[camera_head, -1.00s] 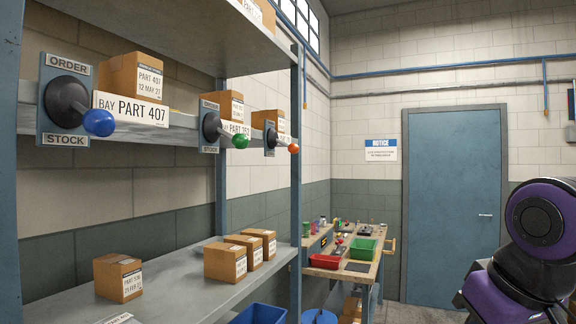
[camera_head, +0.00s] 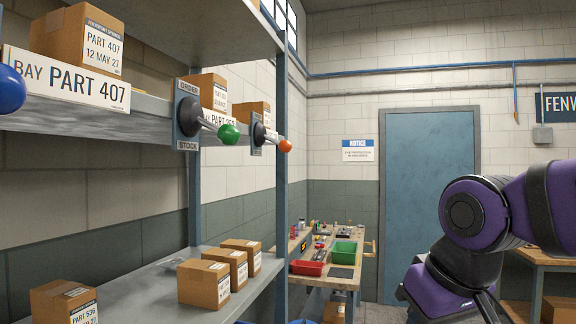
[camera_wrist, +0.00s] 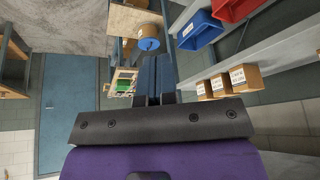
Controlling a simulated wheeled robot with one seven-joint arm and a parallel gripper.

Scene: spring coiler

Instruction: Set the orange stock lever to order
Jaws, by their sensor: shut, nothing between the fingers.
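The orange-knobbed lever (camera_head: 285,146) is on the far part of the shelf's upper rail, on a small plate with a dark round boss (camera_head: 259,134). Its knob points out to the right and slightly down; the plate's words are too small to read. A green-knobbed lever (camera_head: 228,134) sits nearer, on a plate marked ORDER above and STOCK below. A blue knob (camera_head: 10,89) is cut by the left edge. In the wrist view my gripper (camera_wrist: 153,62) is shut and empty, with no lever near its fingers. My gripper is out of the head view.
A shelf upright (camera_head: 281,190) stands just beyond the orange lever. Cardboard boxes (camera_head: 203,284) sit on the lower shelf. A workbench (camera_head: 342,282) with red and green bins is at the back, near a blue door (camera_head: 430,180). My purple arm is at right.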

